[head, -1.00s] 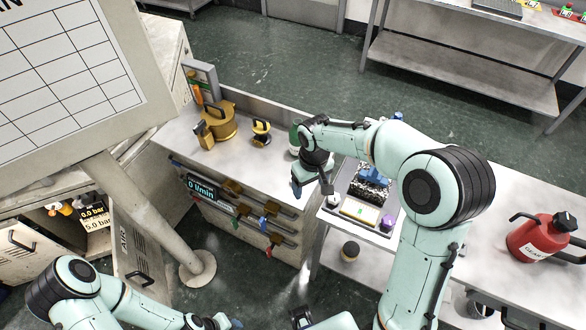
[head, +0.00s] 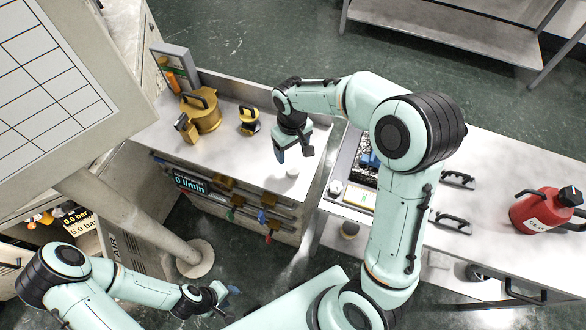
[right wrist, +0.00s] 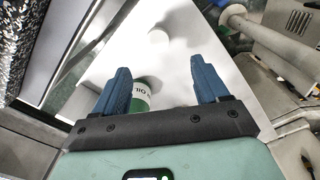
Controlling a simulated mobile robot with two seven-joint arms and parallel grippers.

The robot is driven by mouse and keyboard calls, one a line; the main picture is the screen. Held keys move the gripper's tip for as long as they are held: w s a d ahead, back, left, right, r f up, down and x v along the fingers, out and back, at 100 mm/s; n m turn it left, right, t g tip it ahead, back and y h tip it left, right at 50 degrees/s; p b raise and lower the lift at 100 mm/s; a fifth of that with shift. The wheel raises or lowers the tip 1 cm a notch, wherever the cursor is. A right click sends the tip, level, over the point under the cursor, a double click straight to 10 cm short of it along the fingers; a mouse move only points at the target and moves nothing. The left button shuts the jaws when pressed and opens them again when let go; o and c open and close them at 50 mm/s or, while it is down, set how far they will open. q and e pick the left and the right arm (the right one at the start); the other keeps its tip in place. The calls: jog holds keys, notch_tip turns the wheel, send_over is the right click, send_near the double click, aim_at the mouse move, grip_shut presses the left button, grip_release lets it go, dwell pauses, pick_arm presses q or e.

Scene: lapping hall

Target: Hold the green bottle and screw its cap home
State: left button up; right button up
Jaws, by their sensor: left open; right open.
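The green bottle (right wrist: 142,96) with a white label shows in the right wrist view, beside the left finger and partly hidden by the gripper body. In the head view my right arm hides it. A small white round piece (head: 292,173), which looks like the cap, lies on the bench top apart from the bottle. It also shows beyond the fingers in the right wrist view (right wrist: 157,37). My right gripper (head: 294,153) is open above the bench, its blue fingers apart with nothing gripped. My left gripper (head: 230,297) is open and low in front of the bench.
Brass-coloured pieces (head: 203,112) and a yellow-and-black part (head: 249,121) stand at the bench's left. A tray (head: 352,197) with small items lies to the right. A red can (head: 542,209) stands far right. The bench top (head: 240,160) left of the right gripper is clear.

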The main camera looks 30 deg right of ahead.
send_over(293, 169)
notch_tip(293, 169, down, 6)
jog(key=shift+s+a+r, duration=0.15)
jog(key=shift+r, duration=0.1)
jog(key=shift+f, duration=0.1)
jog(key=f, duration=0.5)
jog(key=shift+w+d+f, duration=0.1)
jog(key=shift+w+d, duration=0.15)
jog(key=shift+w, duration=0.05)
jog(key=shift+s, duration=0.1)
jog(key=shift+c, duration=0.4)
jog(key=c, duration=1)
jog(key=shift+c, duration=0.2)
